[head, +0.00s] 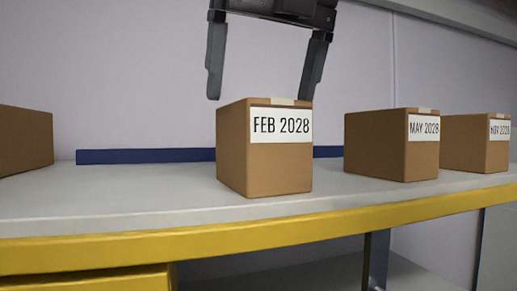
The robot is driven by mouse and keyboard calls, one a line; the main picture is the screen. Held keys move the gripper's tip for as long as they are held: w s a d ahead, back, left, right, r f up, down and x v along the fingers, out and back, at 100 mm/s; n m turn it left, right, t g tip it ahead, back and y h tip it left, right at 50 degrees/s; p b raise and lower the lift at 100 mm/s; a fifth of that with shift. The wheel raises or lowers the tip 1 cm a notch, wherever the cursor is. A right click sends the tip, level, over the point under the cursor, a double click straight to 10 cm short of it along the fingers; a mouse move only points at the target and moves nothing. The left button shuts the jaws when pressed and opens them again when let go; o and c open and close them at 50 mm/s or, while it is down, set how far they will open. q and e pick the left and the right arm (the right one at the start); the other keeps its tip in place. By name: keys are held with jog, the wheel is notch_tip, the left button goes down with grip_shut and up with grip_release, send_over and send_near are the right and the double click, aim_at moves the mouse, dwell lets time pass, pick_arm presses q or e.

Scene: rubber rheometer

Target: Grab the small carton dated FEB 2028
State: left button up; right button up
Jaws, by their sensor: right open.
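The small carton labelled FEB 2028 (264,165) stands upright on the grey shelf in the middle of the head view. It is brown, with a white label on its front face. My right gripper (260,98) comes down from the top of the view, directly above this carton in the picture. Its two fingers are spread apart with nothing between them. The fingertips reach about the level of the carton's top edge; whether they touch it cannot be told. My left gripper is not in view.
A carton labelled MAY 2028 (391,145) stands to the right, with another labelled carton (476,143) beyond it. A plain brown carton (25,140) is cut off at the left edge. The shelf (130,195) has a yellow front edge (300,228). A blue strip (145,156) lies behind.

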aim_at(256, 134)
jog(key=shift+s+a+f, duration=0.1)
jog(key=shift+a+f, duration=0.05)
jog(key=shift+f, duration=0.6)
jog(key=shift+w+a+f, duration=0.15)
jog(key=shift+w+f, duration=0.1)
jog(key=shift+f, duration=0.35)
jog(key=shift+w+b+x, duration=0.15)
jog(key=shift+b+x, duration=0.05)
jog(key=shift+x, duration=0.75)
jog(key=shift+w+b+x, duration=0.15)
jog(key=shift+b+x, duration=0.05)
jog(key=shift+x, duration=0.7)
jog(key=shift+s+r, duration=0.15)
jog(key=shift+s, duration=0.05)
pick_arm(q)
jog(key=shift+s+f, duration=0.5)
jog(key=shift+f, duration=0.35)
pick_arm(e)
jog(key=shift+w, duration=0.1)
pick_arm(q)
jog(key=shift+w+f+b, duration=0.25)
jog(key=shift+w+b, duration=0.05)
jog(key=shift+b, duration=0.2)
pick_arm(e)
jog(key=shift+f, duration=0.25)
jog(key=c, duration=1.3)
